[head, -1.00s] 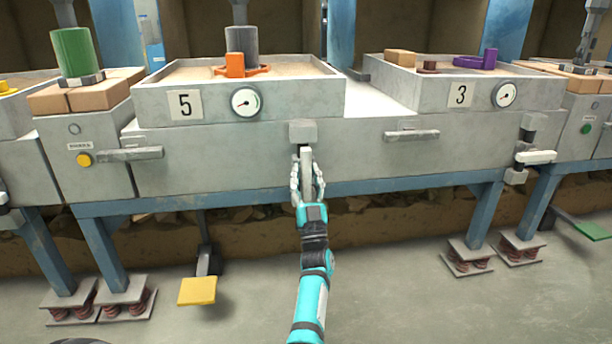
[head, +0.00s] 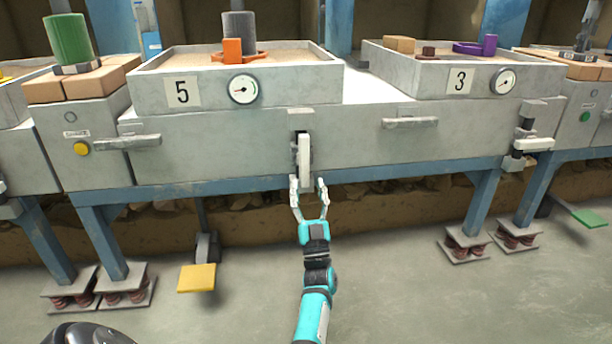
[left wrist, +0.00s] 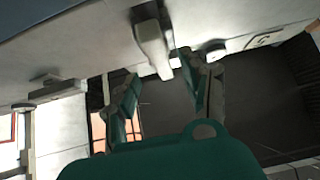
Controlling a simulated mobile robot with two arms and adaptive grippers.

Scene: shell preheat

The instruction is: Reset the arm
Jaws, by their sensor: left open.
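My left gripper (head: 308,184) is open and empty. Its fingertips are just below and in front of the white lever (head: 304,156) on the grey panel under tray 5 (head: 285,85). The lever hangs straight down from its grey mount. In the left wrist view the lever (left wrist: 152,46) shows beyond the two spread fingers (left wrist: 158,66), near the gap between them. I cannot tell if a fingertip still touches it. My right gripper is not in view.
Tray 3 (head: 400,64) stands to the right, with another white lever (head: 534,144) at the panel's right end. A grey bar handle (head: 410,122) sticks out between them. A yellow pedal (head: 197,278) is low on the left. The floor in front is clear.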

